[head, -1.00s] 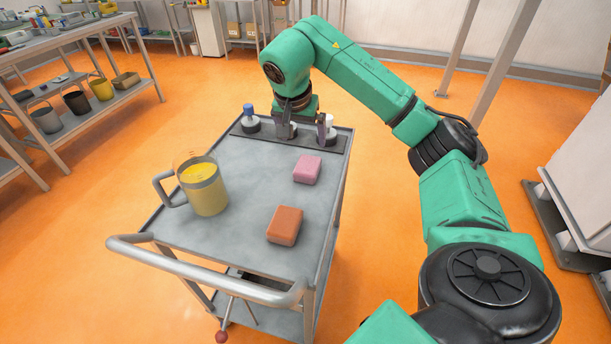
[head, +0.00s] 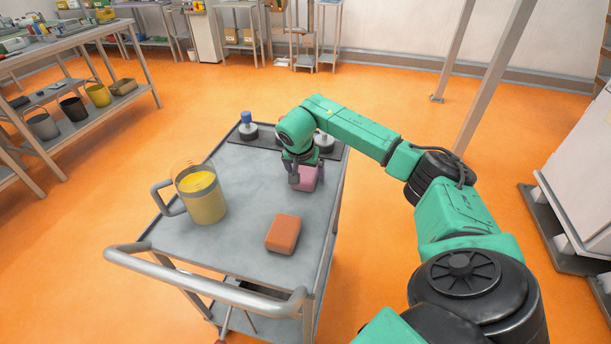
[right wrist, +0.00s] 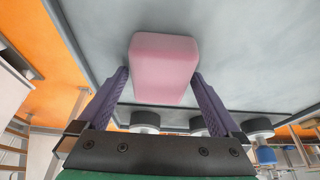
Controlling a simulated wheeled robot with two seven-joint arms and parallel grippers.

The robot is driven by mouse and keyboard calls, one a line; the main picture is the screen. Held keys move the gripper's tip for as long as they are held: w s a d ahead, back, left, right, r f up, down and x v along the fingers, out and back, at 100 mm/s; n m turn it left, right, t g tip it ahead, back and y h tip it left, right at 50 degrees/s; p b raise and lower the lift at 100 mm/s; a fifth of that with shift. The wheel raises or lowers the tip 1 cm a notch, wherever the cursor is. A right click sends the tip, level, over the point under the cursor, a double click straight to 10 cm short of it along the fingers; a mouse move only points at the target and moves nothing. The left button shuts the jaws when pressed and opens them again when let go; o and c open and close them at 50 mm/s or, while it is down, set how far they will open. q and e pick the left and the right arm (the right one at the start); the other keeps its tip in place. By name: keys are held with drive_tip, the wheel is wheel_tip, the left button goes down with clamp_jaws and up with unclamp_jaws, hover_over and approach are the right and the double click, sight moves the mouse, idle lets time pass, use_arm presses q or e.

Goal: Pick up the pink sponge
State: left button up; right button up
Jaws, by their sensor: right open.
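The pink sponge (head: 307,178) lies on the grey cart top, toward its far right part. My right gripper (head: 304,182) is above and around it in the head view, hiding part of it. In the right wrist view the pink sponge (right wrist: 165,68) sits between the two purple fingers of the right gripper (right wrist: 160,82), which is open. A gap shows beside the left finger; the right finger is close to the sponge's side, and I cannot tell if it touches. My left gripper is not in view.
An orange-brown sponge (head: 283,233) lies nearer on the cart top (head: 240,240). A jug with yellow contents (head: 202,195) stands at the left. Several bottles with dark bases, one with a blue cap (head: 247,125), stand on a dark strip at the far edge. A rail handle (head: 200,280) runs along the near edge.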

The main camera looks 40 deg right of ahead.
sight(305, 172)
drive_tip(key=shift+f, duration=0.15)
drive_tip(key=c, duration=1.2)
drive_tip(key=shift+o, duration=0.2)
wheel_tip(305, 172, up, 20)
drive_tip(key=shift+r+p, duration=0.25)
drive_tip(key=shift+p, duration=0.1)
drive_tip(key=o, duration=0.6)
drive_tip(key=c, duration=0.5)
